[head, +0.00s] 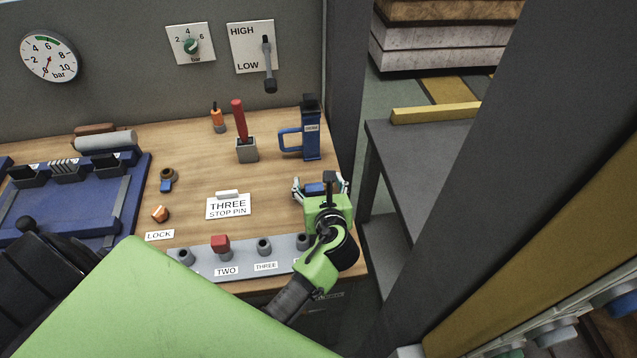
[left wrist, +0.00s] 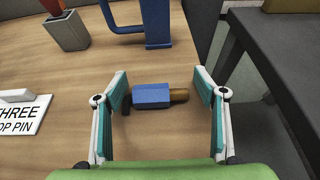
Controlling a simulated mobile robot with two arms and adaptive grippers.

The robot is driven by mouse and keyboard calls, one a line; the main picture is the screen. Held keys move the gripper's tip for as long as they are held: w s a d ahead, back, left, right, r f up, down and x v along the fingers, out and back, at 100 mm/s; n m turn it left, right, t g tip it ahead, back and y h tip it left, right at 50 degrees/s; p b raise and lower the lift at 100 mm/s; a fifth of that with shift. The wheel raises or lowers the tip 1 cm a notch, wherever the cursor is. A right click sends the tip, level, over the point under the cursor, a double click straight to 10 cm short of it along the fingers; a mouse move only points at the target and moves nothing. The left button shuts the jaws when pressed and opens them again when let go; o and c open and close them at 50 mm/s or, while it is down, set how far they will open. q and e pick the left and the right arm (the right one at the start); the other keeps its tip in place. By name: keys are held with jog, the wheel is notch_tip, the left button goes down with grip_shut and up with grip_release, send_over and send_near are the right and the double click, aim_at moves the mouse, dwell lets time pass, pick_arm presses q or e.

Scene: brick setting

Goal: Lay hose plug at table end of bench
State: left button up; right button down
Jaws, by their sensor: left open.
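The hose plug, a small blue block with a brass-coloured end, lies on its side on the wooden bench (head: 268,178) near the bench's right end. It shows between my fingers in the left wrist view (left wrist: 152,96) and partly behind the gripper in the head view (head: 315,189). My left gripper (head: 321,185) is open, with one finger at each end of the plug. In the left wrist view the fingers (left wrist: 160,92) stand apart from the blue body; I cannot tell whether the right finger touches the brass end. My right gripper is not in view.
A blue handled block (head: 312,140) and a red-handled tool in a grey holder (head: 247,150) stand behind the plug. The THREE STOP PIN sign (head: 228,207) is to its left. A grey rail (head: 205,262) runs along the front. A grey table (head: 420,155) stands right, across a gap.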

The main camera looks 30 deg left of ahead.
pick_arm(q)
jog(key=v, duration=1.1)
jog(key=shift+s+d+r+b, duration=0.2)
jog(key=shift+s+d+b, duration=0.05)
jog(key=shift+s+b, duration=0.05)
